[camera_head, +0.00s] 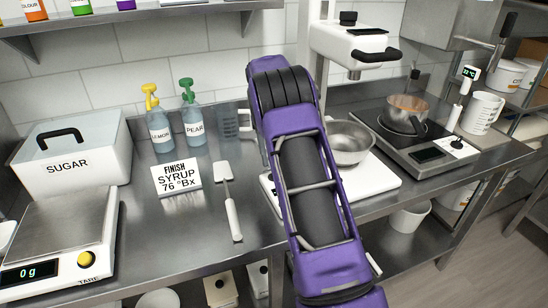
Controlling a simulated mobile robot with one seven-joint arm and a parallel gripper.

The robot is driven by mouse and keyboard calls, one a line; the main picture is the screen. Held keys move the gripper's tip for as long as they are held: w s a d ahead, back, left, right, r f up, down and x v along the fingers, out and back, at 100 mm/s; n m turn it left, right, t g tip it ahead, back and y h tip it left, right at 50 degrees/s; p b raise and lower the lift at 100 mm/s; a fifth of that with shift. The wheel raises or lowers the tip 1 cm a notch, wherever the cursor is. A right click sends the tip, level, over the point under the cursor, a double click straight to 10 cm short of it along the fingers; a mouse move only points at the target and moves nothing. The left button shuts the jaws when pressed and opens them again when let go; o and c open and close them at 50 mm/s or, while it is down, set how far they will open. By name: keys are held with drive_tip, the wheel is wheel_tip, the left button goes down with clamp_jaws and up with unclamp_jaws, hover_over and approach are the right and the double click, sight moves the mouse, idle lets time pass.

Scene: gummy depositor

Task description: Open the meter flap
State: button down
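No thing in the camera_head view is plainly a meter with a flap. A small black-and-white device (456,145) lies at the right end of the steel counter (258,205), beside the induction hob; I cannot tell whether it is the meter or whether it has a flap. A white unit with a small lit temperature display (469,72) stands behind it. My purple arm rises through the middle of the view and bends at the top. My gripper is not visible; the arm hides part of the counter.
A mixer stand (360,42) is above a steel bowl (349,142). A pan (405,112) sits on the hob (372,122). Left are a scale (60,240), a sugar bin (70,160), pump bottles (192,122), a syrup sign (177,178) and a spatula (229,195). Bare counter surrounds the spatula.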

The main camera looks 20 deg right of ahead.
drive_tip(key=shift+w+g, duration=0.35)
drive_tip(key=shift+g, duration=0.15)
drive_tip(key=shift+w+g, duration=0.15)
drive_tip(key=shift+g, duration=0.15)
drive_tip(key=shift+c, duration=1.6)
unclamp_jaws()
